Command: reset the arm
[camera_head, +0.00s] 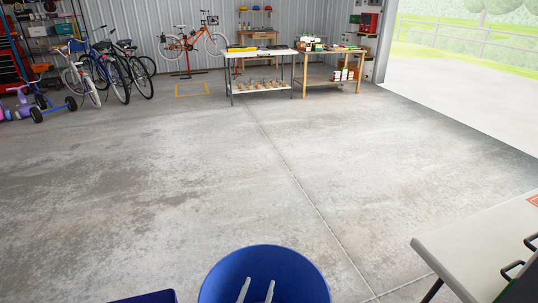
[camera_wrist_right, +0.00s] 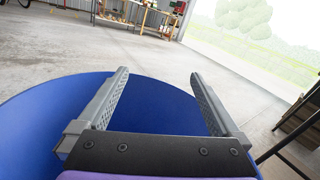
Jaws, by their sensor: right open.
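My right gripper (camera_head: 258,281) shows at the bottom middle of the head view as two pale fingers held apart. In the right wrist view the gripper (camera_wrist_right: 159,73) is open, with nothing between its grey ribbed fingers. A large round blue container (camera_head: 304,262) lies behind and below the fingers; it also fills the lower part of the wrist view (camera_wrist_right: 150,104). I cannot tell whether the fingers are above its rim or inside it. My left gripper is not in view.
A light-topped table (camera_head: 470,245) with dark handled items stands close at right. A dark blue edge (camera_head: 147,297) shows at bottom left. Workbenches (camera_head: 262,52), bicycles (camera_head: 112,70) and a tricycle (camera_head: 40,103) stand far back. The concrete floor (camera_head: 190,170) between is clear.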

